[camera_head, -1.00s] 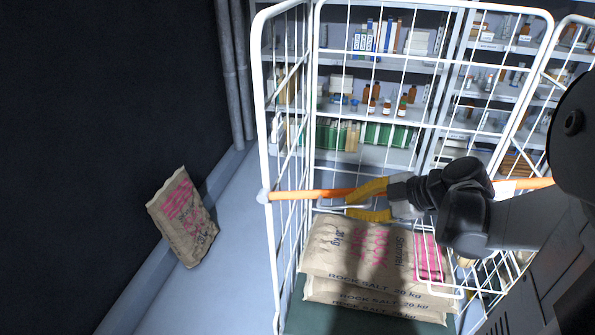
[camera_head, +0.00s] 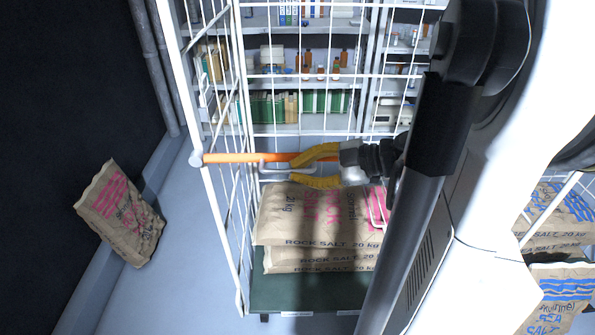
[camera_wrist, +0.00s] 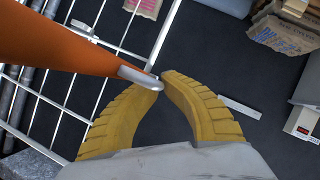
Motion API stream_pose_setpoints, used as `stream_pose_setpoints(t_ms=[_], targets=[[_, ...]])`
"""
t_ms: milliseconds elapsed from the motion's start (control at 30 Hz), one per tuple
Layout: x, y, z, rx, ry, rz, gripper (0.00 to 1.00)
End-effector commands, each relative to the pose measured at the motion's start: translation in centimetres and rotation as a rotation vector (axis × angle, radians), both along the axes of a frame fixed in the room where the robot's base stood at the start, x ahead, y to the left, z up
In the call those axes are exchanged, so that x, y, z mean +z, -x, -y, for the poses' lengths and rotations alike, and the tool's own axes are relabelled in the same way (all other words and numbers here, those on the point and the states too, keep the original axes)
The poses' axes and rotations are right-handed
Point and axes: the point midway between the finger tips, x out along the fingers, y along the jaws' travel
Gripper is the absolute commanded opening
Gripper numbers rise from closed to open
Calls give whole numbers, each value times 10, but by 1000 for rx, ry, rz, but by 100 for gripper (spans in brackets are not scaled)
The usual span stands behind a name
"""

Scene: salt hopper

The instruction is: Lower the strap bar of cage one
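The orange strap bar (camera_head: 240,157) lies about level across the front of the white wire cage (camera_head: 222,228), above the sacks of rock salt. Its left end sits at the cage's left front post. Its right part is hidden behind my arm. In the wrist view the orange bar (camera_wrist: 60,48) crosses the upper left, with its grey metal handle (camera_wrist: 139,77) reaching to my fingertips. My gripper (camera_head: 292,171) has yellow fingers whose tips close in on this handle (camera_head: 268,168). The wrist view also shows my gripper (camera_wrist: 161,80), tips nearly together at the handle's end.
Rock salt sacks (camera_head: 318,213) lie stacked on the cage's green base (camera_head: 290,290). A lone sack (camera_head: 120,212) leans by the dark wall at left. Shelves (camera_head: 290,128) stand behind the cage. Sea salt sacks (camera_head: 557,215) are at right.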

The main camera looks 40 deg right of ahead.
Motion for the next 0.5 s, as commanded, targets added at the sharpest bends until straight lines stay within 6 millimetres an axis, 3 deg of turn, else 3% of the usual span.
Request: stream_pose_setpoints(t_ms=[100, 133, 167, 500], targets=[[-5, 2, -1, 2, 8, -11, 0], [-5, 2, -1, 3, 7, -11, 15], [-5, 2, -1, 3, 7, -11, 20], [-2, 3, 2, 0, 5, -8, 20]])
